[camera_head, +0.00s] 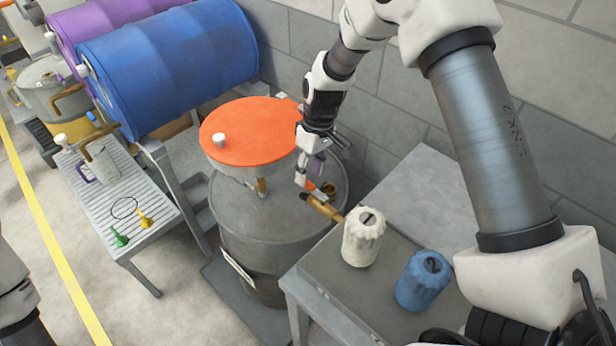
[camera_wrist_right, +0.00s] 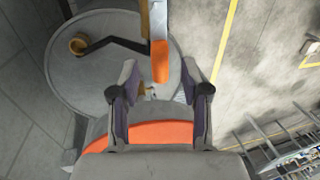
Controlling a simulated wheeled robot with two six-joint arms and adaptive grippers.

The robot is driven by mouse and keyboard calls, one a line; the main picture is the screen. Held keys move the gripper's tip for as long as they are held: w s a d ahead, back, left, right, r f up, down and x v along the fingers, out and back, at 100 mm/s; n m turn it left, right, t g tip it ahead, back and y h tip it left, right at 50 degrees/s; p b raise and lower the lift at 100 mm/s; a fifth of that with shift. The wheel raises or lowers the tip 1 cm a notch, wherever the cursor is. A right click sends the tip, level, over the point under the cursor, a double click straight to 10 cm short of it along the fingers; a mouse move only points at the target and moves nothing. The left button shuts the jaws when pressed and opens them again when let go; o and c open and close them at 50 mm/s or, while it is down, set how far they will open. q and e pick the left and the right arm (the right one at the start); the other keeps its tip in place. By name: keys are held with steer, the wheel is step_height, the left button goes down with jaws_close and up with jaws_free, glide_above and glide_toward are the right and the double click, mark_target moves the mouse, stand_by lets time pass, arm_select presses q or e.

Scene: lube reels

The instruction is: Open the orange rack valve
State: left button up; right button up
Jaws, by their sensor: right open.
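A grey drum (camera_head: 275,225) stands at the centre, with a round orange disc (camera_head: 250,132) above its lid. My right gripper (camera_head: 307,172) is open beside the disc's right edge, above the drum lid. In the right wrist view the open fingers (camera_wrist_right: 158,80) point toward an orange-tipped bar (camera_wrist_right: 160,62), whose tip lies centrally just beyond them, with nothing visibly gripped. I cannot tell for sure which orange part is the rack valve. My left gripper is out of view.
A blue drum (camera_head: 170,65) lies on a rack at left. A slatted tray (camera_head: 110,195) holds small funnels. A block wall is close behind.

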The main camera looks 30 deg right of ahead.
step_height(320, 180, up, 10)
steer(key=d, duration=0.1)
steer(key=shift+w+d+f, duration=0.25)
steer(key=shift+w+d, duration=0.05)
steer(key=shift+d, duration=0.05)
